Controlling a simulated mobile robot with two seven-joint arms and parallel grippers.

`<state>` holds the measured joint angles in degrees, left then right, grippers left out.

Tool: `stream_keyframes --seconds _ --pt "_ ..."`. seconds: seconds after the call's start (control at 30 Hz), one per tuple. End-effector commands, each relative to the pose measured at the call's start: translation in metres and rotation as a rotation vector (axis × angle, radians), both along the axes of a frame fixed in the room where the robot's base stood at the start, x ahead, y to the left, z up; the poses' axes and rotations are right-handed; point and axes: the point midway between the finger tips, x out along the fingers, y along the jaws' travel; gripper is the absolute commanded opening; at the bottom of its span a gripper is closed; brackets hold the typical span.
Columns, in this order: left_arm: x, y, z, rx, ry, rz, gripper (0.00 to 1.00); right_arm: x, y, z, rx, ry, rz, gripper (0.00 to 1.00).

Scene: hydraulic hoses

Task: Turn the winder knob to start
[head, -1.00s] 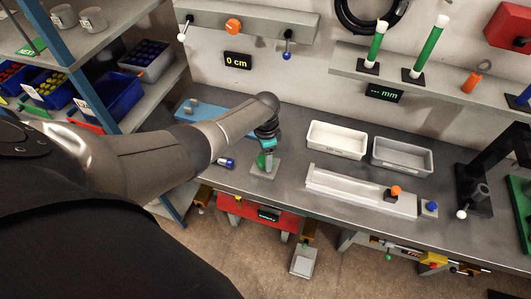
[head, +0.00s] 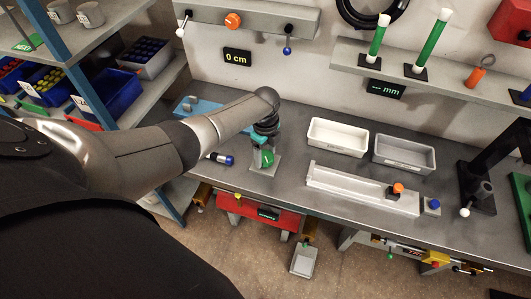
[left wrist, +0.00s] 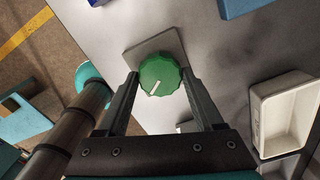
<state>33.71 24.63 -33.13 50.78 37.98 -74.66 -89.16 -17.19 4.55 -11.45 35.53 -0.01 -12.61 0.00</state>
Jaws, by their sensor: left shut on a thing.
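A round green knob with a white pointer mark (left wrist: 160,76) sits on a grey square plate on the bench. It also shows in the head view (head: 267,158), partly covered by my gripper. In the left wrist view my left gripper (left wrist: 160,82) has one finger on each side of the knob and is shut on it. The white mark points down and left in that view. In the head view my left gripper (head: 267,146) comes down onto the knob from above. My right gripper is not in view.
A blue-ended cylinder (head: 220,159) lies left of the knob plate. A white tray (head: 337,137), a grey tray (head: 404,153) and a long pale fixture (head: 360,188) stand to the right. A wall display (head: 237,58) reads 0 cm. A red unit (head: 262,213) hangs below the bench.

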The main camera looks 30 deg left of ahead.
Motion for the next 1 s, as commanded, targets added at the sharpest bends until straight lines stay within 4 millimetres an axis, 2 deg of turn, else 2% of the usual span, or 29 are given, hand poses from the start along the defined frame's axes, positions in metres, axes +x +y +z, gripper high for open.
stream_keyframes --seconds 0.5,0.73,1.0 --pt "0.001 0.000 0.000 -0.002 -0.003 -0.450 0.13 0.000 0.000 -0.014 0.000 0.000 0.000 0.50" --pt "0.000 0.000 0.001 -0.002 -0.003 -0.576 0.13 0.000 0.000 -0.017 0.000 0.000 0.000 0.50" --pt "0.001 0.000 0.001 -0.002 -0.004 -0.642 0.13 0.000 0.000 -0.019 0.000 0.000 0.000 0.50"
